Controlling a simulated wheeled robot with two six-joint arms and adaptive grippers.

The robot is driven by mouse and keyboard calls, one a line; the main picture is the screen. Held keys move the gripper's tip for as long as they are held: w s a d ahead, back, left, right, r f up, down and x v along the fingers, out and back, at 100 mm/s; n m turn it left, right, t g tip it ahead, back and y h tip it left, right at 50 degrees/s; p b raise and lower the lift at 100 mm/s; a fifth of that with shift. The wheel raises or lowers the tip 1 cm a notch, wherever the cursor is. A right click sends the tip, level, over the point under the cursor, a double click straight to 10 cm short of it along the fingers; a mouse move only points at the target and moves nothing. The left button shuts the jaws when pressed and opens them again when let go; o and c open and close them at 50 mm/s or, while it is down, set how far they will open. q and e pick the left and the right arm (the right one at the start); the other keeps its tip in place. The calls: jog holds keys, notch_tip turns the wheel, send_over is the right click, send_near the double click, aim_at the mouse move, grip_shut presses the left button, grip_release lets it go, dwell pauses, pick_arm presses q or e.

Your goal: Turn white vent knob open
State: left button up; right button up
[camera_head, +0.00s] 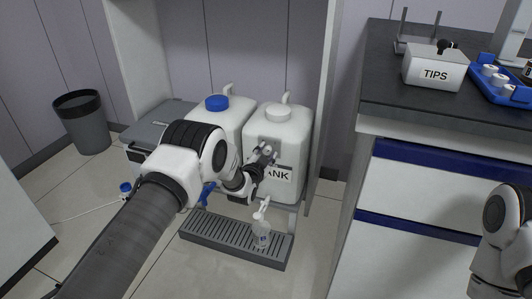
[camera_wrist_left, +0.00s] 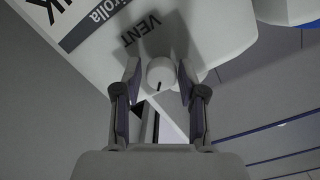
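The white vent knob (camera_wrist_left: 160,72) shows in the left wrist view, on the white tank face below the printed word VENT. It has a short dark line on it. My left gripper (camera_wrist_left: 160,80) has one finger on each side of the knob, with a narrow gap on both sides, so it is open around it. In the head view the left gripper (camera_head: 265,155) is at the front of the right white tank (camera_head: 290,130), which has a white cap and a label ending in ANK. The knob is hidden there by the gripper. My right gripper is not in view.
A second white tank with a blue cap (camera_head: 217,103) stands to the left. The cabinet side panel (camera_head: 325,100) is close on the right, with a dark-topped counter (camera_head: 390,100) beyond.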

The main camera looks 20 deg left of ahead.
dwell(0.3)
pick_arm(q)
jog(key=s, duration=1.2)
jog(key=shift+a+r, duration=0.2)
jog(key=shift+r, duration=0.25)
